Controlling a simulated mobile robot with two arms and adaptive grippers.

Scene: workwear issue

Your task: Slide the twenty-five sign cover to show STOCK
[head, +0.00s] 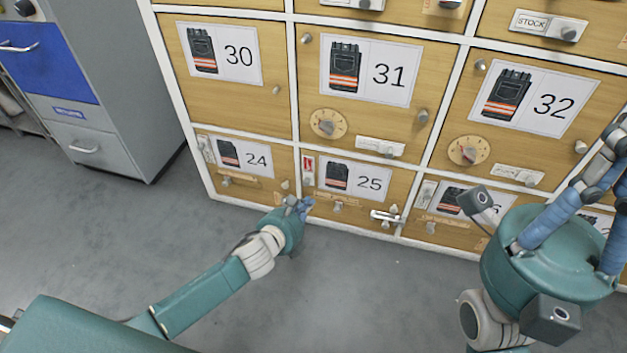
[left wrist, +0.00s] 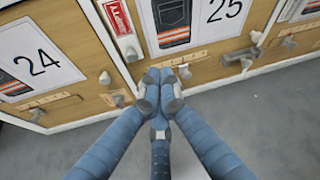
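The door marked 25 (head: 399,206) is in the bottom row of the locker front. Its upright sign at the left shows a red panel (head: 308,164) with lettering too small to read; the panel also shows in the left wrist view (left wrist: 117,16). Below the red panel is the white sign cover (left wrist: 128,43) with a grey knob (left wrist: 132,54). My left gripper (head: 302,203) is at the lower left of door 25, below the cover. In the left wrist view its fingertips (left wrist: 166,75) are together and hold nothing visible. My right gripper (head: 612,150) is raised at the right, its fingertips partly cut off.
Door 24 (head: 269,172) is to the left, with a grey knob (left wrist: 105,78) close to my left fingers. A grey cabinet (head: 110,70) stands at the left. The floor (head: 330,290) in front is clear.

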